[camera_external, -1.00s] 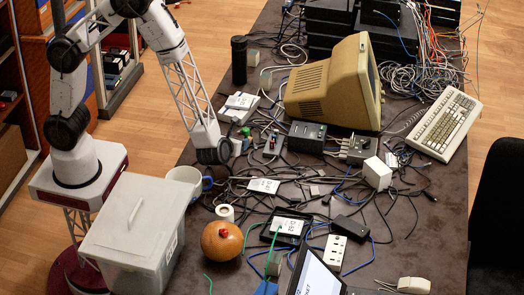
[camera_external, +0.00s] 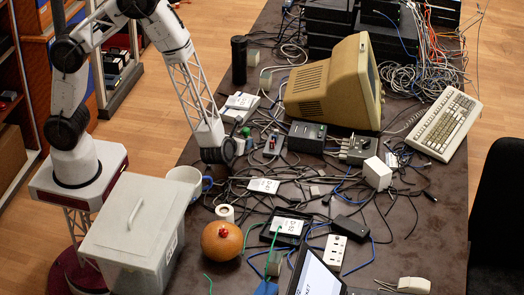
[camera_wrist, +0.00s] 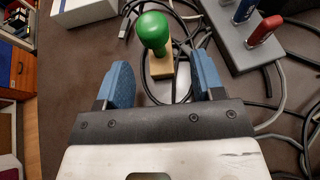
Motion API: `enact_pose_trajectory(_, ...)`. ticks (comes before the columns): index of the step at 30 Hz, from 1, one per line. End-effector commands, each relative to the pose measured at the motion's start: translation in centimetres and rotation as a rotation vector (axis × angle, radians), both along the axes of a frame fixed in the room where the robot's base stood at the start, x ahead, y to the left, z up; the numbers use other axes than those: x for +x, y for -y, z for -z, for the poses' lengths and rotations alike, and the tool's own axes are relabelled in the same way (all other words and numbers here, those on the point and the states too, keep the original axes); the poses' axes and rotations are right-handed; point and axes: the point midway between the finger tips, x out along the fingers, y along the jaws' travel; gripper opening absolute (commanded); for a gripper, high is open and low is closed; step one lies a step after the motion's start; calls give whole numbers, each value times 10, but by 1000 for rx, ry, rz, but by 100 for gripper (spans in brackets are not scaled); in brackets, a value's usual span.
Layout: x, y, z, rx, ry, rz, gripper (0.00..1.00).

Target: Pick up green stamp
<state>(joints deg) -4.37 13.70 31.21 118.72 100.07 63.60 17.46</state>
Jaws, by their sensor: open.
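The green stamp (camera_wrist: 153,32) has a round green knob handle and a pale wooden base. In the wrist view it is at top centre, with its base between and just beyond my gripper's blue fingertips. My gripper (camera_wrist: 162,66) is open, with one finger on each side and gaps to the base. In the external view the stamp's green knob (camera_external: 246,131) is small, just right of and above my arm's end. The fingers are hard to make out there.
Black cables lie around the stamp. A grey box with blue and red stamps or knobs (camera_wrist: 262,30) is close on the right. A white device (camera_external: 240,102) lies behind. A mug (camera_external: 184,175) and lidded bin (camera_external: 125,225) are in front, and a beige monitor (camera_external: 330,80) is at right.

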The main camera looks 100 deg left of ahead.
Motion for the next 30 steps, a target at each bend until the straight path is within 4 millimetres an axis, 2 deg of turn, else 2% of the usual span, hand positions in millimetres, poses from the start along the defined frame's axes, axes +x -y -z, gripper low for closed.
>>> enact_pose_trajectory(11,1,-5,2,-1,-1,-1,62)
enact_pose_trajectory(24,7,-41,18,-1,-1,-2,62)
enact_pose_trajectory(30,9,-47,20,0,0,1,62)
